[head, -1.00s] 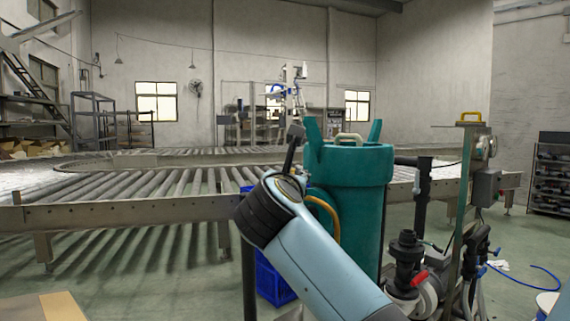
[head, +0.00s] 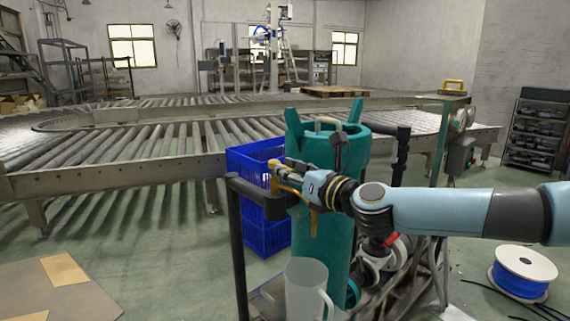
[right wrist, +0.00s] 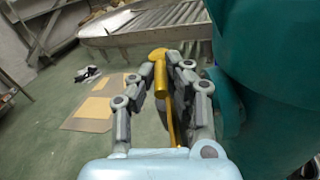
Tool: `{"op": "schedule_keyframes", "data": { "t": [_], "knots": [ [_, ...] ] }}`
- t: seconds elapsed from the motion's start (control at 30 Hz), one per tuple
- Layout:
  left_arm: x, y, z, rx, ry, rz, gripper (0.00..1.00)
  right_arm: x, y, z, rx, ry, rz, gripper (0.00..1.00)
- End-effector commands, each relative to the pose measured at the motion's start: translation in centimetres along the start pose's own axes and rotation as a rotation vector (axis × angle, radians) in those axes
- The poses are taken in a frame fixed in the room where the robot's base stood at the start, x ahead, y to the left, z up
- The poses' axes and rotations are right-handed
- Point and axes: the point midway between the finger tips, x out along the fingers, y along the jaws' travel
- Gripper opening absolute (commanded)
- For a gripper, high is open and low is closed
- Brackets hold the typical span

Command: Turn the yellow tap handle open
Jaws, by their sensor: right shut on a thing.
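The yellow tap handle (head: 275,163) is at the left side of the teal tank (head: 328,235) in the head view. My right gripper (head: 286,171) reaches it from the right, across the front of the tank. In the right wrist view the yellow handle (right wrist: 158,68) stands between the two fingertips of the right gripper (right wrist: 160,73), which are shut on it. A thin yellow part runs down between the fingers. The fingers hide part of the handle, and I cannot tell how far it is turned. My left gripper is not in view.
A dark post with a bar (head: 240,240) stands left of the tank. A blue crate (head: 250,160) is behind. A pump with a red lever (head: 391,240) and pipes is right of the tank. The floor at left is mostly open.

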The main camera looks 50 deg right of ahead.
Motion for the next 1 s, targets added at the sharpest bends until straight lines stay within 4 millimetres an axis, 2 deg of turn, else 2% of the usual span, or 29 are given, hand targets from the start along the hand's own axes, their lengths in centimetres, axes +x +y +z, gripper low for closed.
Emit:
{"op": "schedule_keyframes", "data": {
  "t": [0.7, 0.73, 0.9, 1.0],
  "knots": [
    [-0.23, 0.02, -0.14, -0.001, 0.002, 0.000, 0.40, 0.00, -0.41, -0.08, 0.003, 0.014, 0.065, 0.00],
    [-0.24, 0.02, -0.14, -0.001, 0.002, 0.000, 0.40, 0.00, -0.41, -0.07, 0.003, 0.014, 0.065, 0.14],
    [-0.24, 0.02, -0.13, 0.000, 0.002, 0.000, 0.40, 0.01, -0.42, -0.06, 0.003, 0.013, 0.065, 0.36],
    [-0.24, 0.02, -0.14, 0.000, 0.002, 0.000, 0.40, 0.01, -0.39, -0.03, 0.003, 0.013, 0.065, 0.36]
  ]
}}
